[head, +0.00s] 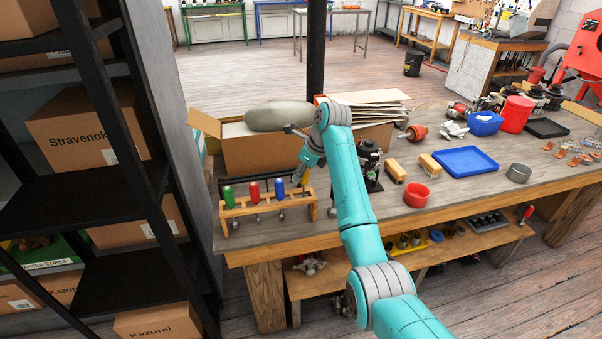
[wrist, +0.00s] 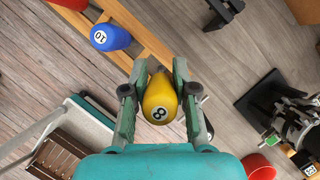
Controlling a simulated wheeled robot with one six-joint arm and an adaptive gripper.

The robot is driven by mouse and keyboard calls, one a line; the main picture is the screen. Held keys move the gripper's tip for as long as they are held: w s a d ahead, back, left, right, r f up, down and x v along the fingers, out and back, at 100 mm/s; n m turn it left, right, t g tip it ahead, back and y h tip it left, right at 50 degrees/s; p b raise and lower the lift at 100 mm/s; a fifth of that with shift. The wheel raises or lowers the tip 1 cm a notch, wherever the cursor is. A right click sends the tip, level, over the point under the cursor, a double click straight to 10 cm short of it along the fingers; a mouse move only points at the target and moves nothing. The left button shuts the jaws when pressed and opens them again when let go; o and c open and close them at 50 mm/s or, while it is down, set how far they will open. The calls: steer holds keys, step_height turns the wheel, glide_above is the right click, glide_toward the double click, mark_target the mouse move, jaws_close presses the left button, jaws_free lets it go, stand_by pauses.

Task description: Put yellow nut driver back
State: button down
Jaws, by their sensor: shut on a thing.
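The yellow nut driver (wrist: 160,100), its handle end marked 8, is between the two fingers of my gripper (wrist: 159,68) in the wrist view. In the head view the yellow handle (head: 303,179) shows just under my gripper, over the right end of the wooden rack (head: 268,207). The rack stands near the bench's left end and holds a green driver (head: 228,194), a red driver (head: 254,190) and a blue driver (head: 279,187). The blue driver, marked 10, also shows in the wrist view (wrist: 111,37). The yellow driver's lower end is hidden, so I cannot tell whether it sits in the rack.
A cardboard box (head: 250,153) with a grey bag stands behind the rack. A dark stand (head: 369,163) is just right of my arm. A red bowl (head: 415,195), wooden brushes (head: 429,165) and a blue tray (head: 466,161) lie farther right. A black shelf borders the left.

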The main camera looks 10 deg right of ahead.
mark_target(301, 184)
steer(key=shift+f, duration=0.1)
steer(key=shift+f, duration=1.7)
steer(key=shift+f, duration=0.45)
steer(key=c, duration=0.8)
jaws_free()
steer(key=shift+r, duration=0.1)
